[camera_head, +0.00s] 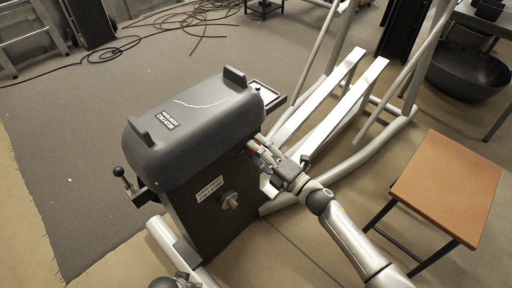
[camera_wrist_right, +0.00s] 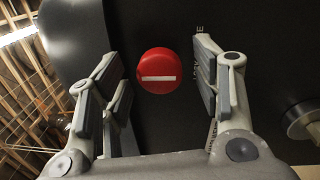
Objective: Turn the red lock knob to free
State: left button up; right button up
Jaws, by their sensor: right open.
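The red lock knob (camera_wrist_right: 158,76) is a round disc with a white bar across its face, on a dark panel in the right wrist view. The bar lies about level in that picture. My right gripper (camera_wrist_right: 160,62) is open, with one finger on each side of the knob and gaps between. In the head view my right gripper (camera_head: 264,153) is at the side of the dark machine (camera_head: 190,120), and only a little red shows there. Lettering beside the knob is partly hidden by the right finger.
A silver round knob (camera_head: 229,201) sits lower on the machine's side, and a black lever (camera_head: 127,180) sticks out at its left. White rails (camera_head: 318,110) of a metal frame stand behind my right gripper. A brown-topped stool (camera_head: 447,187) is at the right.

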jog(key=v, duration=0.6)
jog(key=shift+s+d, duration=0.2)
jog(key=shift+d, duration=0.1)
jog(key=shift+f, duration=0.15)
